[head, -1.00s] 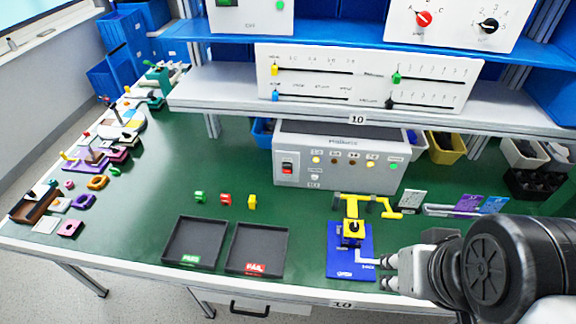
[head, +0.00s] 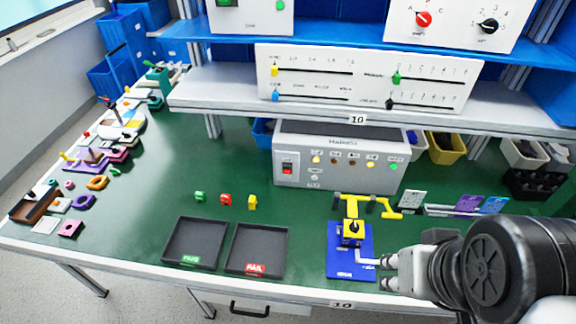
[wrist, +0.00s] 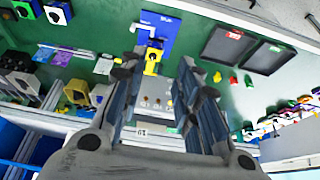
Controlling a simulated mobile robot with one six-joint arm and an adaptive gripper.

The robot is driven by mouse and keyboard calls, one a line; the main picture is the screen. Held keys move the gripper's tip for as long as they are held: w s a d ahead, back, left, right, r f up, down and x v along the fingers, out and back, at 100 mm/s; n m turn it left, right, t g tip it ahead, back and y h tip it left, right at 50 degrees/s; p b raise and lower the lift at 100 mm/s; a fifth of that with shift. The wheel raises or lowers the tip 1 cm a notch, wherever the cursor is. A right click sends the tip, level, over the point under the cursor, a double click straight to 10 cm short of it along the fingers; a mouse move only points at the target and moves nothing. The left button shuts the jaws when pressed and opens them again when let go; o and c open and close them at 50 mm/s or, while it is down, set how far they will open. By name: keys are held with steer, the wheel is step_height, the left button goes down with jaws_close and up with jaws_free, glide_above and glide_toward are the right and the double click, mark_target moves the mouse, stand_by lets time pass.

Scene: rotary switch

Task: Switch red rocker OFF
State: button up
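The red rocker (head: 287,168) sits at the left of the front face of a grey box (head: 340,148) that stands on the green bench, with several small lamps to its right. Whether the rocker is on or off is too small to tell. My gripper (head: 388,272) is at the bench's front right, beside a blue plate, well apart from the rocker. In the wrist view my gripper (wrist: 157,75) shows its two fingers spread apart with nothing between them. I cannot make out the rocker in the wrist view.
Two black trays (head: 194,243) are at front centre. A shelf (head: 230,88) overhangs the box.

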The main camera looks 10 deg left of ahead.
stand_by(0.4)
jaws_close()
stand_by(1.4)
